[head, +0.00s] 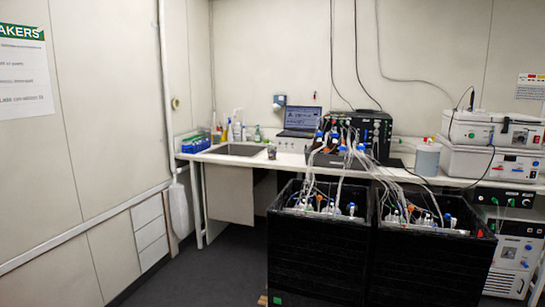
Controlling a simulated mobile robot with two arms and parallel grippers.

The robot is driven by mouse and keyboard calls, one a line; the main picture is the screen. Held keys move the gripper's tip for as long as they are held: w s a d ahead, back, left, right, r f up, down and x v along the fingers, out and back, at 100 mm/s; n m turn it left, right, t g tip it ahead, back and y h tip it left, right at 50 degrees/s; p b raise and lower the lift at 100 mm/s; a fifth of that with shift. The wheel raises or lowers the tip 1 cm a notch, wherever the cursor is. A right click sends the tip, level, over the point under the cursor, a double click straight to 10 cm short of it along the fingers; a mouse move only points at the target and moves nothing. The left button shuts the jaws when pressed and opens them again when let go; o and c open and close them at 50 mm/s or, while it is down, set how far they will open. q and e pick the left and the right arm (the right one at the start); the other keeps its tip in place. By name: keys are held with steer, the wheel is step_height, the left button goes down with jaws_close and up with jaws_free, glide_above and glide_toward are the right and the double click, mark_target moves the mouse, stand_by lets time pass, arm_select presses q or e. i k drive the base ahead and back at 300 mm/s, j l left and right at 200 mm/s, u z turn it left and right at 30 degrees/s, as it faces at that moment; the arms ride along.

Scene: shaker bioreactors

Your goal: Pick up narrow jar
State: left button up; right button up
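I cannot tell for sure which object is the narrow jar. A small dark jar-like container (272,152) stands on the white counter, right of the sink. A wider grey cylindrical container (427,160) stands on the counter further right. Several small bottles (236,130) stand behind the sink, too small to make out well. Neither of my grippers shows in the head view.
The white counter (290,160) runs along the back wall with a sink (240,149), a laptop (300,120) and a black control unit (355,132). Two black shaker boxes (318,250) with tubing stand in front, blocking the counter's middle. Dark floor (215,270) is clear at left.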

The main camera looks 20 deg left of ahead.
mark_target(271, 150)
steer(key=i+j+u, duration=0.65)
steer(key=i+u, duration=0.2)
steer(key=i+j+u, duration=0.1)
steer(key=i+u, duration=0.15)
steer(key=i, duration=0.95)
steer(key=i+j+z, duration=0.1)
steer(key=i+z, duration=0.25)
steer(key=i+j+z, duration=0.15)
steer(key=z, duration=0.2)
steer(key=i+j+z, duration=0.35)
steer(key=l, duration=0.1)
